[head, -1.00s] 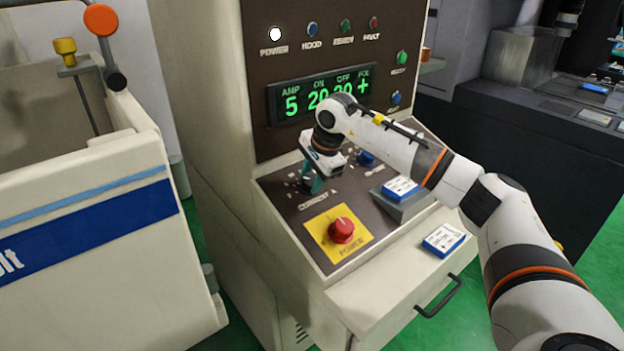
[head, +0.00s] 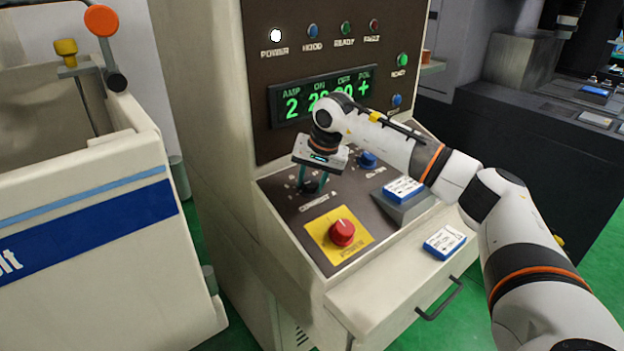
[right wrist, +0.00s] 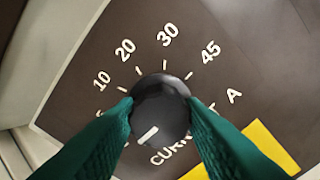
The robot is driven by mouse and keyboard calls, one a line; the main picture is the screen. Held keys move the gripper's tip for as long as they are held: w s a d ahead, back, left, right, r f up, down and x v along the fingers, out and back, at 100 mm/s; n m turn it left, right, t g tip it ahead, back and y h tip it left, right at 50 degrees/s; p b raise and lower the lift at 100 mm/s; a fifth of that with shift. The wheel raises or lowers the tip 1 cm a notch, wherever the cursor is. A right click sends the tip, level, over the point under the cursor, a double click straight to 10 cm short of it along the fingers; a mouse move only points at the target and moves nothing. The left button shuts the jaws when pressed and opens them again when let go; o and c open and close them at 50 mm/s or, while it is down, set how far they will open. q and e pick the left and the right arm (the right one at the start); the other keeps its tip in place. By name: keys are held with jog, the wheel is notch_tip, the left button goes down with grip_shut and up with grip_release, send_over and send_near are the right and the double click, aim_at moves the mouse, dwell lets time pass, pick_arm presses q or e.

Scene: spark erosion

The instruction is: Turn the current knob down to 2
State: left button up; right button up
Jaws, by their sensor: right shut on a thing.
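The current knob (right wrist: 161,108) is black with a white pointer mark, seen from above in the right wrist view. Its mark points to the lower left there, and the scale figures 10, 20, 30 and 45 show around it; the lower figures are hidden by a finger. My right gripper (right wrist: 160,118) is shut on the knob, one green finger on each side. In the head view the right gripper (head: 313,184) stands over the knob on the sloping panel. The display (head: 318,100) reads AMP 2. My left gripper is not in view.
A red power knob (head: 342,232) on a yellow plate sits just in front of the current knob. Another box (head: 444,240) lies on the ledge above a drawer handle (head: 440,299).

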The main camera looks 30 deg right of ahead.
jog(key=shift+n, duration=0.4)
jog(key=o, duration=1)
jog(key=shift+r, duration=0.15)
jog(key=b+v, duration=0.2)
jog(key=v, duration=1)
